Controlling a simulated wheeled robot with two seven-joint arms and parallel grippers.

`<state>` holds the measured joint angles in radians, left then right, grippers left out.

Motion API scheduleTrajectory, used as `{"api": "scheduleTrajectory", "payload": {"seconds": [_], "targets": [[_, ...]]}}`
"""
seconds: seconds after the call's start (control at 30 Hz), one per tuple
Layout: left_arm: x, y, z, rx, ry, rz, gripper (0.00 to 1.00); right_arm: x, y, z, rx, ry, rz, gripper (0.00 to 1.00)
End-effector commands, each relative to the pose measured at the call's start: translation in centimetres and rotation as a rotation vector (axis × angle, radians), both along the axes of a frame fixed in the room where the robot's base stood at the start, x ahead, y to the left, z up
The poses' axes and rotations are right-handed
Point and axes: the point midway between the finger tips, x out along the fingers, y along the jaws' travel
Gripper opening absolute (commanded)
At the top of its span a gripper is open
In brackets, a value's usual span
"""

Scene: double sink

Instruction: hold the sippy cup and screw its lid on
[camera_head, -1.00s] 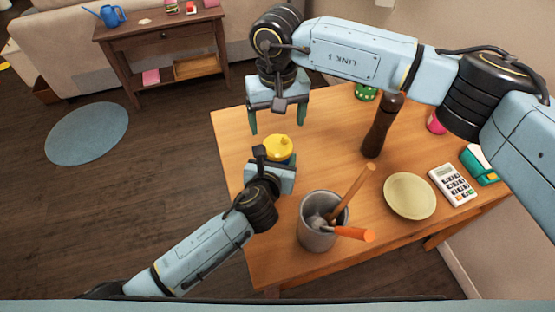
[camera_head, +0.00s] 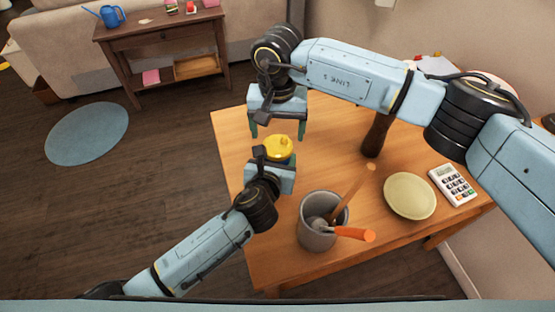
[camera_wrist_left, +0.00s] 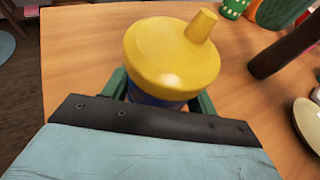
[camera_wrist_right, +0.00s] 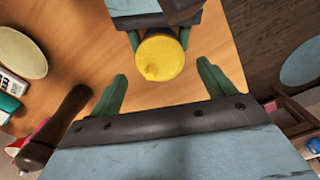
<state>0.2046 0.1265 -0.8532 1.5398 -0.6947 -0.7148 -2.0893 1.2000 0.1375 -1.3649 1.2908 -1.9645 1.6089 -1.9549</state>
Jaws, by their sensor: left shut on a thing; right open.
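The sippy cup has a yellow lid (camera_head: 279,148) with a spout, and a blue body (camera_wrist_left: 150,99) that is mostly hidden below it. The lid sits on top of the cup; I cannot tell how tightly. My left gripper (camera_head: 275,168) is shut on the cup's body, with green fingers on either side. My right gripper (camera_head: 278,133) is open and empty, just behind and above the lid. In the right wrist view the lid (camera_wrist_right: 160,58) lies beyond and between the two spread green fingertips, apart from them.
On the wooden table (camera_head: 232,135) stand a grey utensil holder (camera_head: 314,238), a dark brown pepper mill (camera_head: 376,135), a pale yellow plate (camera_head: 409,196) and a calculator (camera_head: 454,184). The table's left edge is close to the cup. My right arm covers the table's back right.

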Motion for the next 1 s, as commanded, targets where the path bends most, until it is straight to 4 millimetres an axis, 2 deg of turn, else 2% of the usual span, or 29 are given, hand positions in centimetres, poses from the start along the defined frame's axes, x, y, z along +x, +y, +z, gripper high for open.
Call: {"api": "scheduleTrajectory", "payload": {"seconds": [0.1,0.3,0.7,1.0], "targets": [[0.0,0.0,0.0,0.0,0.001,0.0,0.0,-0.1,0.0,-2.0,-0.001,0.003,-0.002,0.82],[0.0,0.0,0.0,0.0,0.001,0.0,0.0,0.0,0.0,-4.3,0.0,0.001,-0.001,0.82],[0.0,0.0,0.0,0.0,0.001,0.0,0.0,0.0,0.0,-5.0,0.001,-0.001,0.0,0.82],[0.0,0.0,0.0,0.0,0.001,0.0,0.0,0.0,0.0,-5.0,0.0,-0.001,0.0,0.44]]}}
